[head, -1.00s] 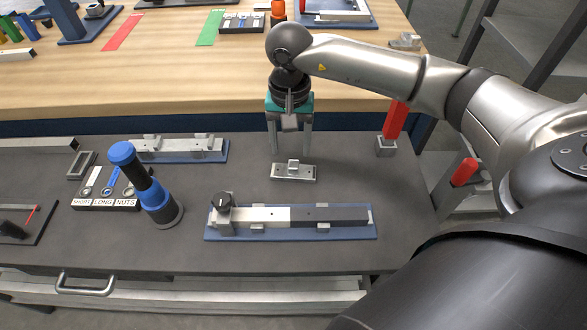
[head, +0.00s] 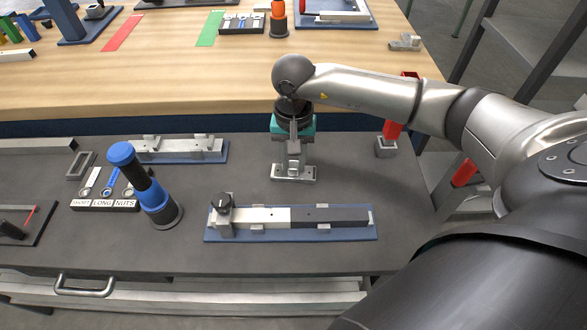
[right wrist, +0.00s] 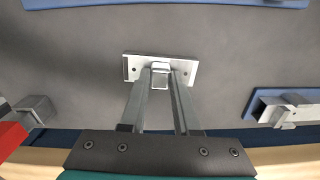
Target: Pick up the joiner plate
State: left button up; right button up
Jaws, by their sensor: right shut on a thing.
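The joiner plate (head: 279,173) is a small flat silver plate with a raised block in its middle. It lies on the dark grey bench top (head: 335,175). My right gripper (head: 293,165) points down over it and is shut on the block. In the right wrist view the two fingers (right wrist: 160,82) press on either side of the block, and the plate (right wrist: 185,74) shows flat beneath, with holes near its ends. I cannot see any gap between plate and bench. My left gripper is not in view.
A blue fixture with a two-tone bar (head: 340,236) lies in front. A blue-and-black upright tool (head: 150,185) stands to the left, beside a parts tray (head: 105,205). Another blue fixture (head: 220,157) lies behind left. A red-handled piece in a grey block (head: 386,148) stands to the right.

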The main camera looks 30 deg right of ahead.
grip_shut()
jog(key=shift+r, duration=0.15)
